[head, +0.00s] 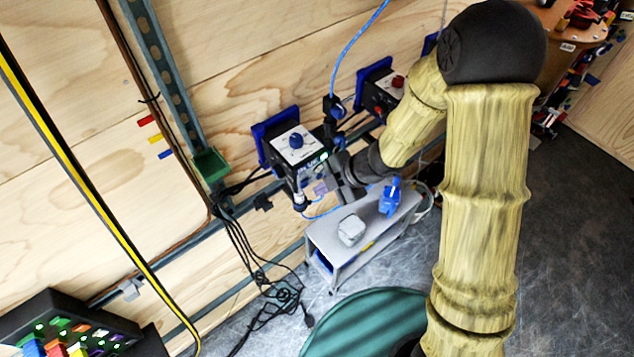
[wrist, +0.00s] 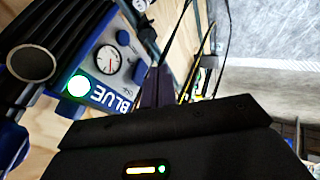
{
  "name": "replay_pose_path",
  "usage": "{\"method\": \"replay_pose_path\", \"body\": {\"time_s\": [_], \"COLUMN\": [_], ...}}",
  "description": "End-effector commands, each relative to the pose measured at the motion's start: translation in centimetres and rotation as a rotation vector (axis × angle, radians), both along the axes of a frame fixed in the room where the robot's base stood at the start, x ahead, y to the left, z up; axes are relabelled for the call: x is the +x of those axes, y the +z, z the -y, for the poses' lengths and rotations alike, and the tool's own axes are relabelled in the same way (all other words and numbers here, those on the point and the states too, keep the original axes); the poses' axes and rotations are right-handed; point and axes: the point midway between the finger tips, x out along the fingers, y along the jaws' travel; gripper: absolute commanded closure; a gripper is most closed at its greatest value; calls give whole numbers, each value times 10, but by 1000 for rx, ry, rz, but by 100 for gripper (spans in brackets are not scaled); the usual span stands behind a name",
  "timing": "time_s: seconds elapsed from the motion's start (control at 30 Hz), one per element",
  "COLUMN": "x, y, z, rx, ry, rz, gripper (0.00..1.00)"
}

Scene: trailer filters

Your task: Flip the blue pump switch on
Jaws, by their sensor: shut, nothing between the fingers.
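The blue pump unit (head: 297,150) is a dark box with blue edges on the wooden wall, with a blue knob (head: 296,141) on its pale face. A green light (head: 323,157) glows at its edge. In the wrist view the panel has a lit green light (wrist: 79,86), a round gauge (wrist: 110,60) and a BLUE label (wrist: 111,98). My gripper (head: 322,188) is just below and right of the box in the head view. In the wrist view its fingers (wrist: 154,88) are together and empty, beside the label. I cannot make out the switch lever; the gripper may hide it.
A second unit with a red knob (head: 397,81) is on the wall to the right. A small grey bench (head: 325,241) below carries a grey block (head: 351,230) and a blue object (head: 390,197). Black cables (head: 262,277) hang at the left. Grey floor is open at the right.

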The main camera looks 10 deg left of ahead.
Motion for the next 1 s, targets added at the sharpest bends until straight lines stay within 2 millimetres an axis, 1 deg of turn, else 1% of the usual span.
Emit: {"method": "replay_pose_path", "body": {"time_s": [0.07,0.1,0.13,0.27,0.4,0.5,0.6,0.7,1.0], "x": [-9,-8,-9,-11,-10,-11,-12,-12,-12], "y": [-2,10,15,34,54,65,71,73,73], "z": [10,13,17,34,57,68,75,78,77], "rx": [0,3,2,2,1,1,0,0,0], "ry": [5,9,12,13,2,0,-2,-1,1], "rz": [-2,5,4,3,4,2,1,-1,-1], "gripper": [100,100,100,100,100,100,100,100,100]}}
